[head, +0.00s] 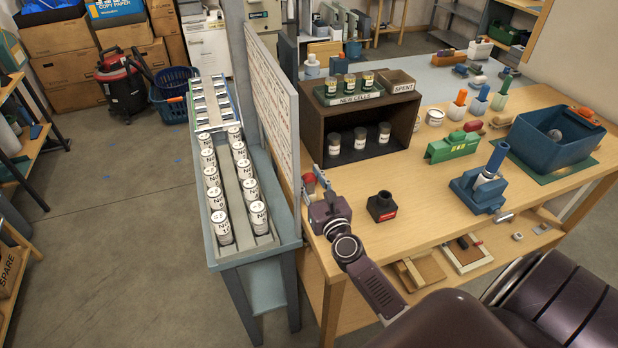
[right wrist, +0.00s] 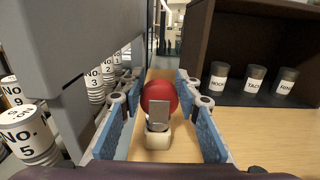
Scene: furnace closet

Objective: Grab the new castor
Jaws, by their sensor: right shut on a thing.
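The castor, with a red wheel (right wrist: 159,97), a grey metal bracket and a cream block below, is between the blue-padded fingers of my right gripper (right wrist: 157,112) in the right wrist view. The gripper is shut on it. In the head view my right gripper (head: 318,190) is at the left end of the wooden workbench, beside the upright panel, and the red castor wheel (head: 309,181) shows at its tip. Whether the castor touches the bench is hard to tell. My left gripper is not in view.
The upright panel (head: 272,115) stands close left of the gripper, with a rack of numbered cans (head: 239,208) beyond it. A dark shelf box (head: 322,130) with labelled jars is behind. A black block (head: 382,206) sits to the right. Bare bench (head: 430,215) lies past it.

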